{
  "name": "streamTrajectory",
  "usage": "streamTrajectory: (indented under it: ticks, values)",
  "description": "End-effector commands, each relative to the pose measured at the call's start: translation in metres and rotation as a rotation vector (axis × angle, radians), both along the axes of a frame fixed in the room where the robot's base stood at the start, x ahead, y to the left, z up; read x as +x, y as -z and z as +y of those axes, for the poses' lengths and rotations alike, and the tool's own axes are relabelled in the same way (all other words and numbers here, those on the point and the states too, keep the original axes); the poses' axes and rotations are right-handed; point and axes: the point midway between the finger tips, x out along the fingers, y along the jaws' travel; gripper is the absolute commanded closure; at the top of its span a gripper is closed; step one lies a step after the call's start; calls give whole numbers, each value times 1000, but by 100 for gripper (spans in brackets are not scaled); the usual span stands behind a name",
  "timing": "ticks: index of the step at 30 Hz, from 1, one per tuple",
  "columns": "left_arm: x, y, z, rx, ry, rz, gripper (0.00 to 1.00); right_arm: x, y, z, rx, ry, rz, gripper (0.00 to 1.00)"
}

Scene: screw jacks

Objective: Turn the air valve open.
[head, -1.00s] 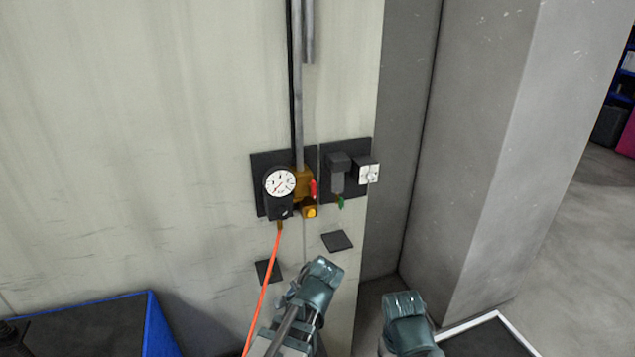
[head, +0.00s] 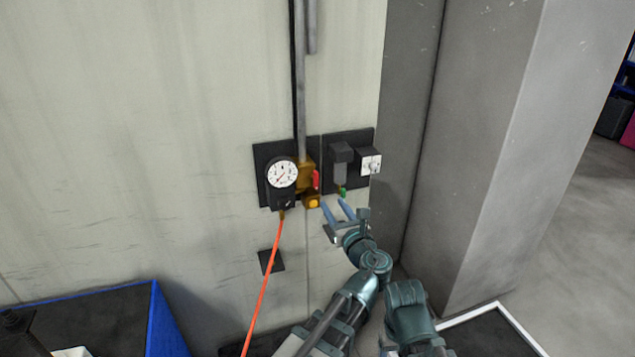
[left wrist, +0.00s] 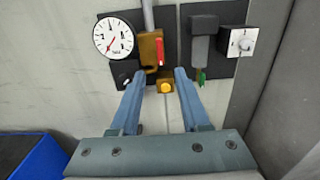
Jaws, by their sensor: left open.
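A brass valve body (head: 306,174) with a red lever (head: 316,179) sits on a dark wall plate, right of a round white gauge (head: 282,174). The lever stands roughly upright; it also shows in the left wrist view (left wrist: 160,51). An orange-yellow knob (head: 313,203) is below the lever. My left gripper (head: 336,207) is open and empty, just below and right of the knob in the head view. In the left wrist view its two fingers point up at the wall, with the knob and lever seen between them. My right gripper is not in view.
A grey block with a green tip (head: 341,170) and a white switch box (head: 369,161) are right of the valve. An orange hose (head: 264,290) hangs from the gauge. A vertical pipe (head: 300,80) runs above. A grey pillar (head: 480,150) stands at right.

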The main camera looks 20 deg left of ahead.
Motion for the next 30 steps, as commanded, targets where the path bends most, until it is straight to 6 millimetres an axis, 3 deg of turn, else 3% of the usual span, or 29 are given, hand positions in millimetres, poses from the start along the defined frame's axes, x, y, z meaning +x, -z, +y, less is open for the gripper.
streamTrajectory:
  ticks: [18,30]
  values:
    - [93,0,63,-4,-4,-1,54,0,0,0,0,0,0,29]
    - [111,0,76,-4,-2,-1,54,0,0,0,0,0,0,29]
